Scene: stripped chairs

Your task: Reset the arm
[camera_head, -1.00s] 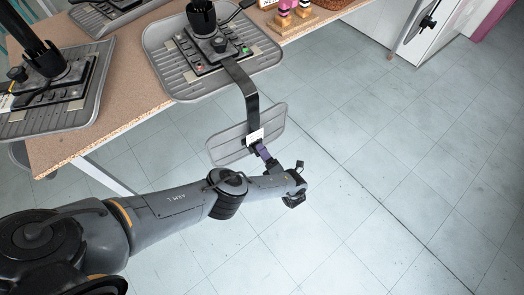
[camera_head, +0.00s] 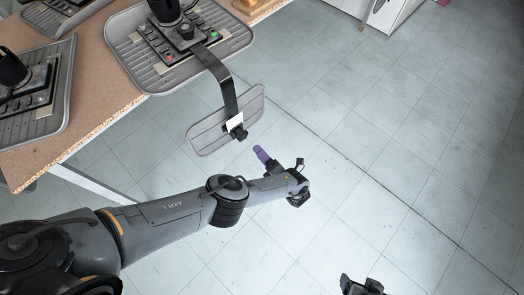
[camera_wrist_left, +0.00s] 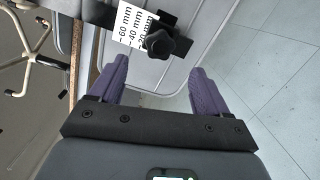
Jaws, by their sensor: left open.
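My left arm reaches in from the left in the head view. Its gripper (camera_head: 262,154) has purple fingers and is open and empty, in front of a stripped chair's grey backrest (camera_head: 208,134). In the left wrist view, the two purple fingers (camera_wrist_left: 160,75) are spread apart. A black knob (camera_wrist_left: 168,42) and a white label with millimetre marks lie beyond them, in line with the gap. In the head view, a floor gap shows between the fingers and the knob (camera_head: 238,132). A dark part at the bottom edge (camera_head: 361,286) looks like my right gripper; its fingers are not clear.
The chair's grey seat pan (camera_head: 225,47) lies upside down on a brown table (camera_head: 95,123), its black bar (camera_head: 221,78) holding the backrest out over the floor. Another seat pan (camera_head: 58,108) lies at left. The tiled floor (camera_head: 400,130) on the right is clear.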

